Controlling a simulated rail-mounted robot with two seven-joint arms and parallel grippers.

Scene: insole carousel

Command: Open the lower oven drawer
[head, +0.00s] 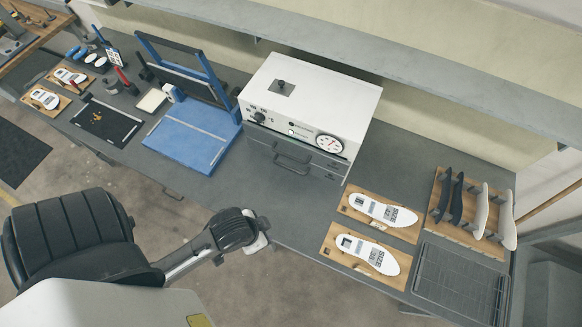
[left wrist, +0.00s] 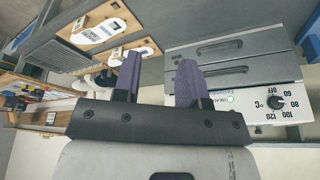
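The white oven (head: 310,95) stands on the grey bench and has two grey drawers in its front, below the control panel. The lower drawer (head: 283,163) appears shut, with a bar handle. In the left wrist view the oven is upside down, so the lower drawer (left wrist: 220,47) is above the upper drawer (left wrist: 225,76); both look shut. My right gripper is out of view.
Two wooden boards with white insoles (head: 380,210) lie right of the oven, beside an insole rack (head: 440,228) and a wire tray (head: 460,280). A blue press (head: 190,135) stands left. A shelf (head: 400,60) runs above the bench. Floor in front is clear.

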